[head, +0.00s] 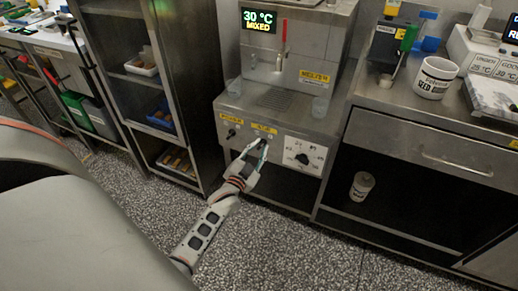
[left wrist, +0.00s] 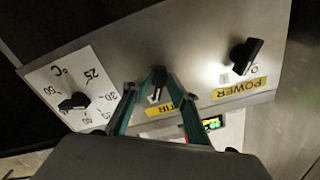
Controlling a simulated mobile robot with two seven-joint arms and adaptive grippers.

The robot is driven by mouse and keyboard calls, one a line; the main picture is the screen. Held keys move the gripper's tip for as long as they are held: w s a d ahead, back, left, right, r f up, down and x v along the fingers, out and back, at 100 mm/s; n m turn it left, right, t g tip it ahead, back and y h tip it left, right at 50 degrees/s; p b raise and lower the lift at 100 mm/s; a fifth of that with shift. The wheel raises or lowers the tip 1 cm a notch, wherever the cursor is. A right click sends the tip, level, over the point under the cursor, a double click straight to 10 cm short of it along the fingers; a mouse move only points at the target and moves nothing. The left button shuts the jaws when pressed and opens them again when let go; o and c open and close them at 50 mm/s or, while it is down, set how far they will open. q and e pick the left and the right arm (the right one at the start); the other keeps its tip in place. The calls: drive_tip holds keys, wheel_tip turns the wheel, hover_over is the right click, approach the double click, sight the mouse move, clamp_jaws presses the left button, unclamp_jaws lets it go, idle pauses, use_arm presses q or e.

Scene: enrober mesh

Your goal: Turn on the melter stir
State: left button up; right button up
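The melter (head: 270,110) is a steel machine with a display (head: 260,20) reading 30 °C and, it seems, MIXED. Its front panel has a power knob (head: 230,133), a yellow stir label (head: 264,129) and a temperature dial (head: 302,159). My left gripper (head: 262,145) is at the panel below the stir label. In the left wrist view its fingers (left wrist: 153,88) stand either side of the black stir knob (left wrist: 157,83), with a small gap visible. Contact is hard to tell. The power knob (left wrist: 246,55) and dial (left wrist: 74,101) are clear of the fingers. My right gripper is not in view.
A steel counter on the right holds a white labelled mug (head: 433,78) and a scale (head: 495,90). A white cup (head: 361,186) stands on the shelf below. A rack with trays (head: 160,113) stands left of the melter. The speckled floor in front is clear.

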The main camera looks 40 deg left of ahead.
use_arm(q)
drive_tip(key=shift+r, duration=0.1)
drive_tip(key=v, duration=1.2)
